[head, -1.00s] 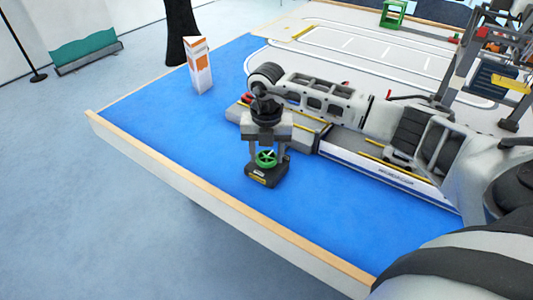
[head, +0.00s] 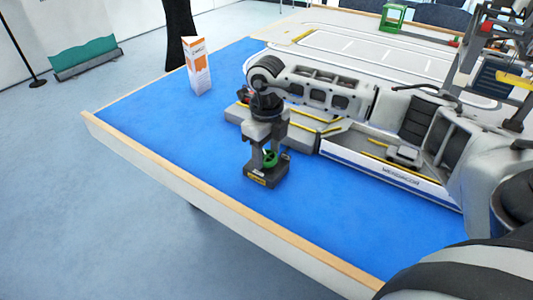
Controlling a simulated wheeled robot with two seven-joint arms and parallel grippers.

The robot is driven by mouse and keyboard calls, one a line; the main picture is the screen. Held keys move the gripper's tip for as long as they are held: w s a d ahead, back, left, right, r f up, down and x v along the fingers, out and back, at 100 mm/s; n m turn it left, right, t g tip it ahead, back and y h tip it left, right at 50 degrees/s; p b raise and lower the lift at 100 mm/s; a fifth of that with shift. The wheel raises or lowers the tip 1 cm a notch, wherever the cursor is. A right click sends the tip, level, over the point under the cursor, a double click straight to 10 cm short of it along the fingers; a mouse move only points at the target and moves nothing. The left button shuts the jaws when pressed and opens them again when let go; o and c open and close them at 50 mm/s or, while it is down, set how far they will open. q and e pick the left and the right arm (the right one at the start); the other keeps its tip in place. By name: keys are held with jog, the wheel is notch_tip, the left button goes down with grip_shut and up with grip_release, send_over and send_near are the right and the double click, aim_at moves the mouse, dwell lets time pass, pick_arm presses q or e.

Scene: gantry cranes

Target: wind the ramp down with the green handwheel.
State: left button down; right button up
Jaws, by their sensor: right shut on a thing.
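The green handwheel (head: 269,160) sits on a small dark base block (head: 266,177) with a yellow label, on the blue surface. My right gripper (head: 267,155) points down over it, with its fingers at the two sides of the wheel, shut on it. The fingers and palm hide part of the wheel. Behind it, at the left end of a white and grey vessel model (head: 375,171), lies a grey piece with yellow edge lines (head: 241,112), which looks like the ramp. My arm partly covers it, and its tilt is hard to tell. My left gripper is not in view.
The blue table top (head: 160,118) has a raised wooden edge (head: 210,192) at the front. An orange and white sign (head: 197,67) stands at the back left. A green frame (head: 393,15) and crane parts (head: 490,75) stand further back. Blue surface left of the wheel is clear.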

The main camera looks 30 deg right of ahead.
jog(key=shift+n, duration=1)
jog(key=n+b, duration=0.1)
jog(key=n, duration=0.1)
jog(key=shift+n, duration=0.3)
jog(key=shift+n+b, duration=0.45)
jog(key=shift+n, duration=0.45)
jog(key=n+b, duration=0.1)
jog(key=n, duration=0.2)
jog(key=shift+w+n, duration=0.1)
jog(key=shift+n, duration=0.2)
jog(key=n, duration=0.2)
jog(key=shift+n+b, duration=0.4)
jog(key=shift+n, duration=0.9)
jog(key=n+b, duration=0.1)
jog(key=n, duration=0.1)
jog(key=shift+n, duration=0.4)
jog(key=n, duration=0.2)
jog(key=shift+n+b, duration=0.3)
jog(key=shift+b, duration=0.05)
jog(key=n, duration=0.3)
jog(key=shift+b, duration=0.3)
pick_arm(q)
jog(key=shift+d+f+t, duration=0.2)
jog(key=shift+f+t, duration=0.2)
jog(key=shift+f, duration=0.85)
pick_arm(e)
jog(key=shift+r+n, duration=0.1)
jog(key=shift+n, duration=1.2)
jog(key=o, duration=1)
